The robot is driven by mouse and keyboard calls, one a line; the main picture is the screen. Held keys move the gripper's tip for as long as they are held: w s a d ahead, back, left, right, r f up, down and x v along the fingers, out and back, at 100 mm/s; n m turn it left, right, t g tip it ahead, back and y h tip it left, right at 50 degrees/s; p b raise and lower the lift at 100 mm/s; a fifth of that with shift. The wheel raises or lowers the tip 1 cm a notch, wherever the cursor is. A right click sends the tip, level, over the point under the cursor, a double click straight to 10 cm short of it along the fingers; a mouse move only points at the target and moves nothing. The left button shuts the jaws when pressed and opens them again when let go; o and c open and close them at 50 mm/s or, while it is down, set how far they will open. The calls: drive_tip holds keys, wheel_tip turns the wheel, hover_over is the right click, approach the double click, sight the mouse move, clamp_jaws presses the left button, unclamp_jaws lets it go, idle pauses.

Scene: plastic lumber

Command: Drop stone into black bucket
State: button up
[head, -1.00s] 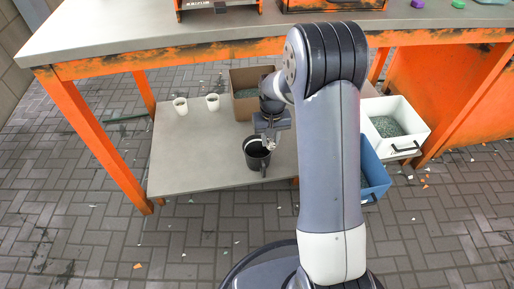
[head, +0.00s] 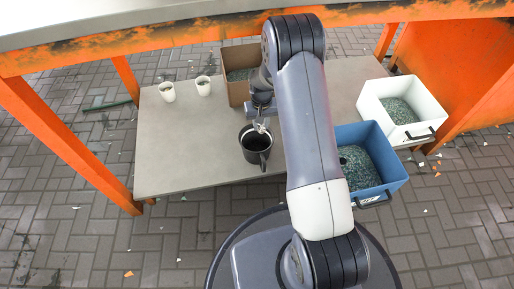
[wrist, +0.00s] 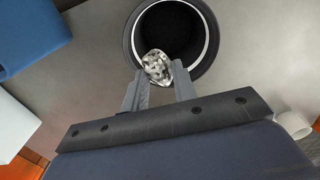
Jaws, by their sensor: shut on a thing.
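The black bucket (head: 254,157) with a handle stands on the grey low shelf, in the middle of the head view. It also shows in the wrist view (wrist: 193,32), seen from above with a white ring inside its rim and a dark interior. My gripper (head: 261,124) is over the bucket's far rim in the head view. In the wrist view its fingers (wrist: 159,78) are shut on a grey, speckled stone (wrist: 156,66). The stone overlaps the bucket's near rim in that view. Its height above the rim is hard to tell.
Two white cups (head: 167,93) stand at the shelf's back left. A brown box (head: 238,92) is behind the bucket. A blue bin (head: 388,178) and a white bin (head: 425,104) with granules are at the right.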

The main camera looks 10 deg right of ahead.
drive_tip(key=shift+f+b, duration=1.05)
drive_tip(key=shift+f, duration=0.9)
drive_tip(key=o, duration=1.1)
drive_tip(key=shift+c, duration=0.2)
drive_tip(key=shift+r, duration=0.1)
wheel_tip(320, 180, up, 11)
drive_tip(key=p, duration=0.5)
drive_tip(key=shift+f, duration=0.25)
